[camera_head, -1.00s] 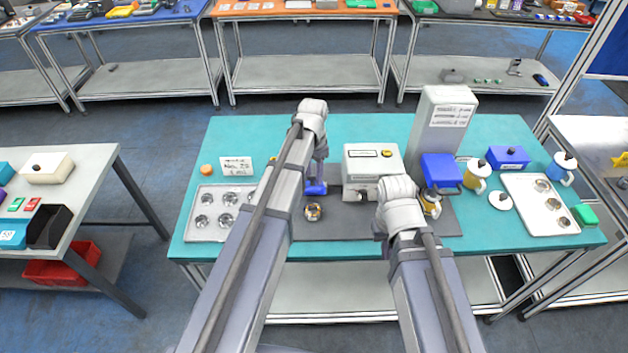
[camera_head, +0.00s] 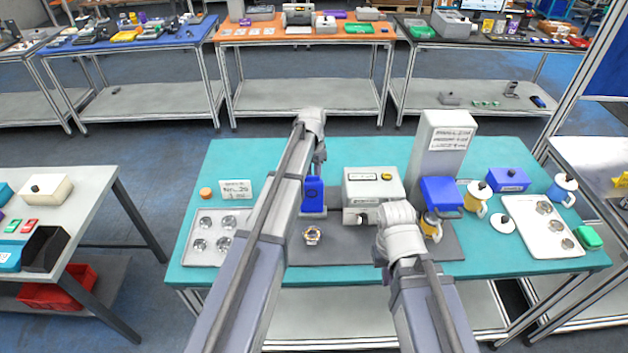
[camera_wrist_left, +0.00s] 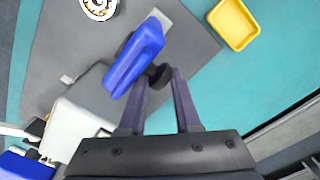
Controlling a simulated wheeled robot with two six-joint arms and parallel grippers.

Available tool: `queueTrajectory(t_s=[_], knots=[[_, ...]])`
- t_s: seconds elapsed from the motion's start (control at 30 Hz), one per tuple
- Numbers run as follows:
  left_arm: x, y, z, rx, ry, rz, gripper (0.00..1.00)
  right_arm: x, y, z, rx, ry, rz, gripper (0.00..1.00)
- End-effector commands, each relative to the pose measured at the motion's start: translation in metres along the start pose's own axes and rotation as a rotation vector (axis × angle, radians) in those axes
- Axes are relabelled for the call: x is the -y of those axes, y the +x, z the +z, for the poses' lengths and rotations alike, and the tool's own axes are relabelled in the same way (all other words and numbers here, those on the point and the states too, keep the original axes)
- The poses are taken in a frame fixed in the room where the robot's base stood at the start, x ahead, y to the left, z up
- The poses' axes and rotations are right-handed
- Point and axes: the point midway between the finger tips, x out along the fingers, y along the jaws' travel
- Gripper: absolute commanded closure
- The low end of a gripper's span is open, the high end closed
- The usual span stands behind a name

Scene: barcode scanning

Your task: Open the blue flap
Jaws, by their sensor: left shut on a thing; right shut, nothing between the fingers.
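The blue flap (camera_head: 313,197) shows as an upright blue panel on the grey mat, just right of my left arm in the head view. In the left wrist view the blue flap (camera_wrist_left: 134,58) has a black knob (camera_wrist_left: 159,76) on its side. My left gripper (camera_wrist_left: 158,78) is shut on this knob; it shows partly behind my forearm in the head view (camera_head: 318,168). My right gripper (camera_head: 352,216) is shut and empty in front of the white box, right of the flap. My left arm hides part of the flap's surroundings.
A round metal part (camera_head: 312,236) lies on the grey mat (camera_head: 330,254) before the flap. A white box (camera_head: 372,180) stands right of it. A yellow tray (camera_wrist_left: 235,24) sits beyond the mat in the wrist view. A tray of metal parts (camera_head: 192,258) is at left.

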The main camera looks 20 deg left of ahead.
Motion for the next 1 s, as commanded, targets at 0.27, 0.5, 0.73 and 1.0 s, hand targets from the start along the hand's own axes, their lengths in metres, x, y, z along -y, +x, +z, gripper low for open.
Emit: queueTrajectory(t_s=[0.27, 0.5, 0.73, 1.0], knots=[[0.0100, 0.0003, 0.0004, -0.001, -0.009, -0.017, 1.00, 0.0001, 0.0004, -0.0001, 0.000, 0.000, 0.000, 1.00], [0.0102, 0.0002, 0.0000, -0.002, -0.009, -0.017, 0.59, 0.0000, 0.0002, 0.0000, 0.000, 0.000, 0.000, 1.00], [0.0081, 0.0004, 0.0004, 0.001, -0.007, -0.014, 0.33, 0.0000, 0.0005, -0.0001, 0.000, 0.000, 0.000, 1.00], [0.0058, 0.0003, -0.0003, 0.000, -0.004, -0.011, 0.28, 0.0000, 0.0003, 0.0000, 0.000, 0.000, 0.000, 1.00]])
